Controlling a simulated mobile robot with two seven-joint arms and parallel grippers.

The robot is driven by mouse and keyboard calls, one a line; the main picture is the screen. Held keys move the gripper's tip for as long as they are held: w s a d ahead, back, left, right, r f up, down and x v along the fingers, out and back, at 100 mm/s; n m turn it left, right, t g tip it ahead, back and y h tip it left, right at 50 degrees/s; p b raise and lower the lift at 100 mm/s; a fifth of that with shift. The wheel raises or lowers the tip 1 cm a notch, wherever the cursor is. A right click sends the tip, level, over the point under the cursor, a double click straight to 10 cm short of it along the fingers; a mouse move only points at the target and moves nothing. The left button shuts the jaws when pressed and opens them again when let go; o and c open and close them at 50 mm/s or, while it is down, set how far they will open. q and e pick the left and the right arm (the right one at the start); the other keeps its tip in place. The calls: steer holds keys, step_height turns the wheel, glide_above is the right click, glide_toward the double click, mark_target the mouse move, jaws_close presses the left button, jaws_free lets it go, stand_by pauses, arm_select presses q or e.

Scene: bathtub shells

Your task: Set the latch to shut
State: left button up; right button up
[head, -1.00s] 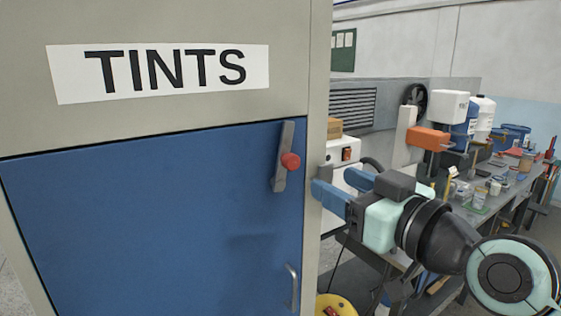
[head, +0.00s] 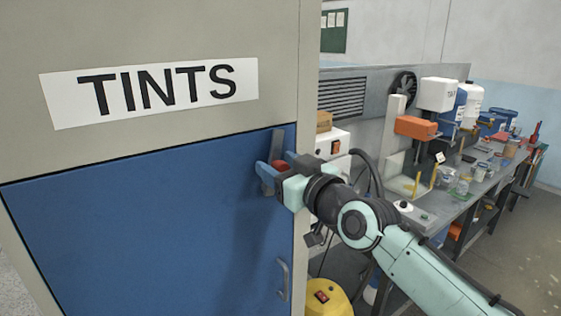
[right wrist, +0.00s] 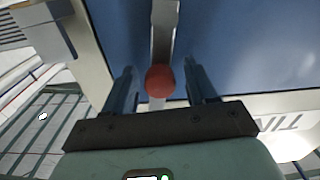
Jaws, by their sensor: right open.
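The latch (head: 277,144) is a grey lever with a red knob (head: 280,165), at the upper right corner of the blue door (head: 150,220). The lever stands close to upright, slightly tilted; its lower part is hidden by my gripper. My right gripper (head: 276,168) is at the knob with its blue fingers apart. In the right wrist view the red knob (right wrist: 160,82) sits between the two open fingers (right wrist: 162,88), with a visible gap on each side. The grey lever (right wrist: 163,35) runs away from the knob there. My left gripper is not in view.
A white TINTS sign (head: 150,92) is on the cabinet frame above the door. A grey door handle (head: 283,280) is below the latch. A workbench (head: 440,205) with several containers stands at the right. A yellow round object (head: 328,298) is low beside the cabinet.

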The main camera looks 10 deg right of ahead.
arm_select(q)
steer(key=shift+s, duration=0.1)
arm_select(e)
steer(key=shift+s, duration=0.15)
steer(key=shift+c, duration=0.3)
